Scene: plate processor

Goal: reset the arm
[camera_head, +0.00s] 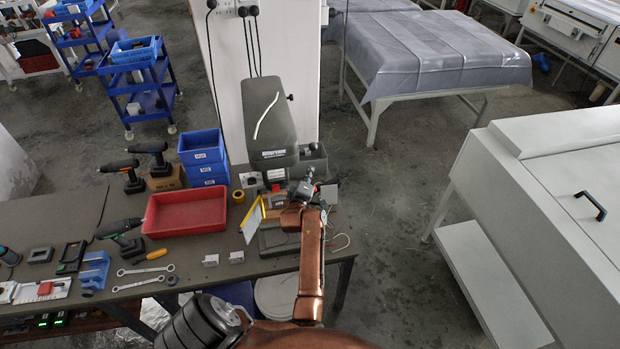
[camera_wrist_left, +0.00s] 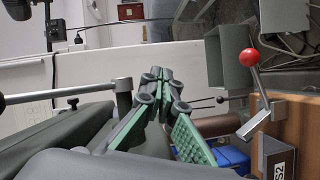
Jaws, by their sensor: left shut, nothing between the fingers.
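My left arm, copper-coloured, reaches up from the bottom middle of the head view. Its gripper (camera_head: 308,176) is at the right end of the workbench (camera_head: 110,203), just in front of the grey press-like machine (camera_head: 268,120). The wrist view shows the green-padded fingers of this gripper (camera_wrist_left: 163,74) with their tips together and nothing between them. A lever with a red ball knob (camera_wrist_left: 249,57) stands to the right of the fingers there, apart from them. My right gripper is in neither view.
A red tray (camera_head: 186,211), blue bins (camera_head: 204,158), drills (camera_head: 120,228) and wrenches (camera_head: 140,284) lie on the bench left of my arm. A white cabinet (camera_head: 560,220) stands at the right. Open floor (camera_head: 390,240) lies between bench and cabinet.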

